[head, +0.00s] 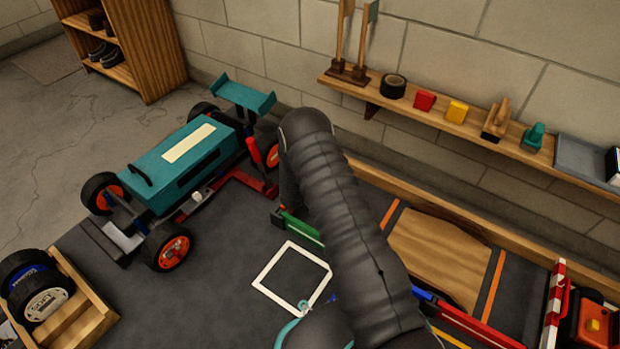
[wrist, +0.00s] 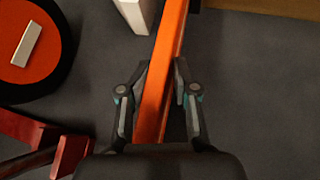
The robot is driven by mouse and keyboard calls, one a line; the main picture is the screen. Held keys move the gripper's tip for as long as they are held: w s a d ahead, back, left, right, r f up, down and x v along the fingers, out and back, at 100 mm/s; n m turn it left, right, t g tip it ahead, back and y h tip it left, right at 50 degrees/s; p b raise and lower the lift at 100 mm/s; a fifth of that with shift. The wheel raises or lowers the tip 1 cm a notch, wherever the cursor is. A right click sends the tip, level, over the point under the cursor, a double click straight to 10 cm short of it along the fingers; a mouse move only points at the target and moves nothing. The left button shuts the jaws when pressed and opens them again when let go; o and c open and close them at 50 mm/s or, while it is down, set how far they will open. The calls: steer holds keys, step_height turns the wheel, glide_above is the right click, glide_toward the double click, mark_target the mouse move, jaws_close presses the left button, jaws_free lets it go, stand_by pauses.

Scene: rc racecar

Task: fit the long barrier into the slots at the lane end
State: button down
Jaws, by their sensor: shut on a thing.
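In the wrist view my gripper (wrist: 164,75) is shut on a long orange bar (wrist: 160,95). The bar runs between the two fingers and out past the top edge, so its far end is hidden. I cannot tell for certain that it is the long barrier. In the head view my dark arm covers the middle, and the gripper and bar are hidden behind it. A red-and-white striped barrier (head: 553,305) stands upright at the lower right. The lane (head: 521,298) has orange stripes and a wooden ramp (head: 440,250). I cannot make out the slots.
A teal racecar (head: 180,165) stands left of my arm, with a red stand (head: 248,180) by it. An orange-hubbed wheel (wrist: 30,45) is close to my gripper's left. A white square outline (head: 290,278) marks bare mat. A wall shelf (head: 450,120) holds small items.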

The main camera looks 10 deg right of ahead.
steer(key=shift+f, duration=0.35)
steer(key=c, duration=0.8)
jaws_free()
steer(key=shift+o, duration=0.2)
steer(key=shift+s, duration=0.1)
steer(key=v, duration=1.2)
